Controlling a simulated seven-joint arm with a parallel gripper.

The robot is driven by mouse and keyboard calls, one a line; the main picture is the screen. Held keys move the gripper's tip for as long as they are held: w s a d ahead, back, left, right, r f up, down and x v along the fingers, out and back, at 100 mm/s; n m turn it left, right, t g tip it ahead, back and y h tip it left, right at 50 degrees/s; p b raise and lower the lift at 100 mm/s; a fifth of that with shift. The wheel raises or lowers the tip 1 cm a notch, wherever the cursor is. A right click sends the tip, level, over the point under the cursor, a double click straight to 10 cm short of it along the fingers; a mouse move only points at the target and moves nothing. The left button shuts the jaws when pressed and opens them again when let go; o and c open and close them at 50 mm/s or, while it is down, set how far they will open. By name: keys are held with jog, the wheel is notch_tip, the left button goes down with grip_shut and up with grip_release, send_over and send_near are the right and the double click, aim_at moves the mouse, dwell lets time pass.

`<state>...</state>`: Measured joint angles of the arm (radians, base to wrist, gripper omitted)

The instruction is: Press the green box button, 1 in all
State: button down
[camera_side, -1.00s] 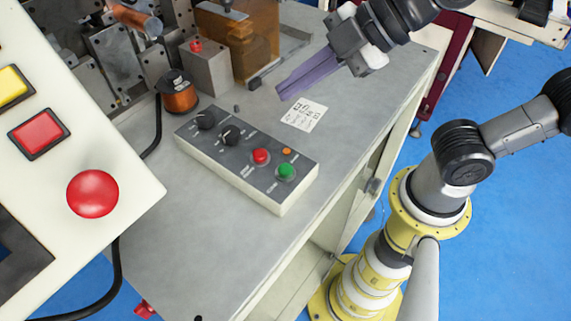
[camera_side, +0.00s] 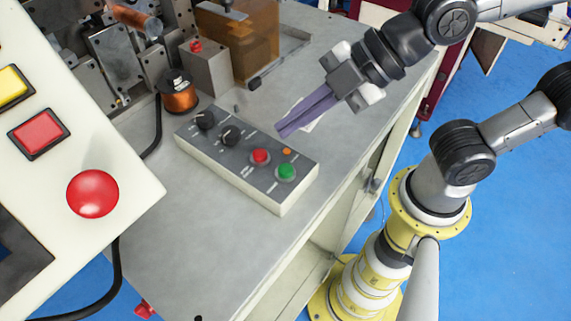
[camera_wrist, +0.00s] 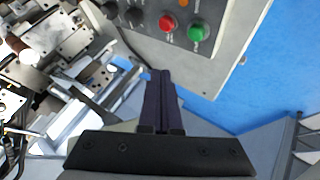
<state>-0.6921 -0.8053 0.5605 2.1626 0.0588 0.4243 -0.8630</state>
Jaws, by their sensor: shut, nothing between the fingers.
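The green button (camera_side: 286,172) sits at the right end of a grey control box on the bench, and it also shows in the wrist view (camera_wrist: 199,31). My gripper (camera_side: 281,132) is shut and empty, its purple fingers angled down to the left. In the side view its tips show just above and behind the box's right half, apart from the green button. In the wrist view the closed fingertips (camera_wrist: 160,73) point toward the box, and the green button lies beyond them to the right.
A red button (camera_side: 261,157) and a small orange light (camera_side: 287,151) flank the green button. Two black knobs (camera_side: 205,120) sit at the box's left end. A copper coil (camera_side: 179,96) stands behind. A cream panel (camera_side: 135,185) fills the left foreground.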

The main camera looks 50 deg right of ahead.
aim_at(285, 170)
jog(key=shift+f, duration=3)
jog(key=shift+f, duration=0.1)
jog(key=shift+f, duration=0.35)
